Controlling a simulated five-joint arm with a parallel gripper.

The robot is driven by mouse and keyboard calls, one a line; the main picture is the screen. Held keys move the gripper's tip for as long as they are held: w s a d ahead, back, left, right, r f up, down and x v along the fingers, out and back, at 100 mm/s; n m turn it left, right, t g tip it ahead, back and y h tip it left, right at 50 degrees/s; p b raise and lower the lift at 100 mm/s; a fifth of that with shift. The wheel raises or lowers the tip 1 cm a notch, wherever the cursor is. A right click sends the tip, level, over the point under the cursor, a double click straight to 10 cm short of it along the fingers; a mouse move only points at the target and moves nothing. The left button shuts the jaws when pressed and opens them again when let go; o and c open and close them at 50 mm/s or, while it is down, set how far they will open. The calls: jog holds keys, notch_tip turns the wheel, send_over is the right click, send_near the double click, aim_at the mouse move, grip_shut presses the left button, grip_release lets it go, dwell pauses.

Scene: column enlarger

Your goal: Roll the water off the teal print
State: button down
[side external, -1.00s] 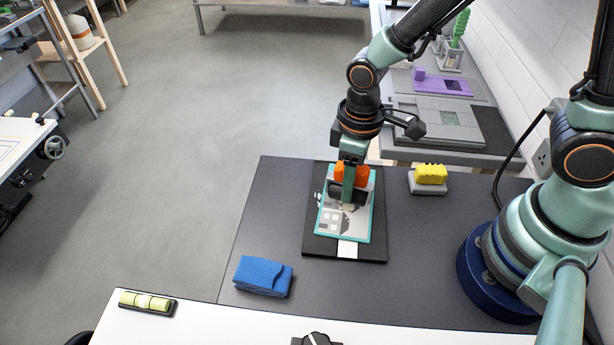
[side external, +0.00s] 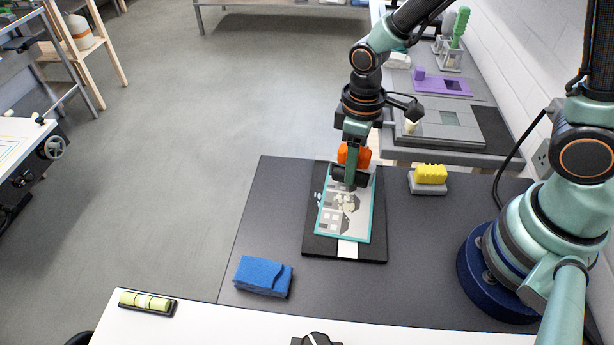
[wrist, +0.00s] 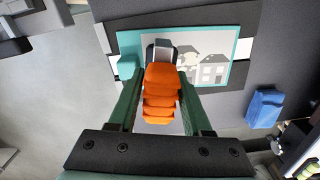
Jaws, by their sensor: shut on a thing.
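The teal print (side external: 337,220), teal-bordered with a grey house picture, lies on a black board (side external: 318,243). It also shows in the wrist view (wrist: 212,72). My gripper (side external: 351,165) is shut on the ridged orange handle (wrist: 162,95) of a roller. The dark roller head (side external: 342,177) is at the print's far end in the side view. Part of the head shows past the handle in the wrist view (wrist: 160,47). I cannot tell whether it touches the print. The handle and fingers hide part of the print.
A folded blue cloth (side external: 263,277) lies left of the board. A yellow sponge-like block (side external: 430,174) on a grey base stands to its right. Grey plates and a purple frame (side external: 443,83) are on the bench behind. The dark mat is clear between these.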

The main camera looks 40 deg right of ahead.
jog(key=shift+f, duration=0.95)
dwell(1.6)
jog(key=shift+s+a, duration=0.4)
jog(key=shift+a, duration=0.1)
jog(key=shift+a, duration=0.1)
dwell(0.4)
jog(key=shift+s+a, duration=0.4)
jog(key=shift+s+a, duration=0.1)
jog(key=shift+s+a, duration=0.3)
jog(key=shift+a, duration=0.05)
dwell(0.4)
jog(key=shift+s+a, duration=0.45)
jog(key=shift+a, duration=0.05)
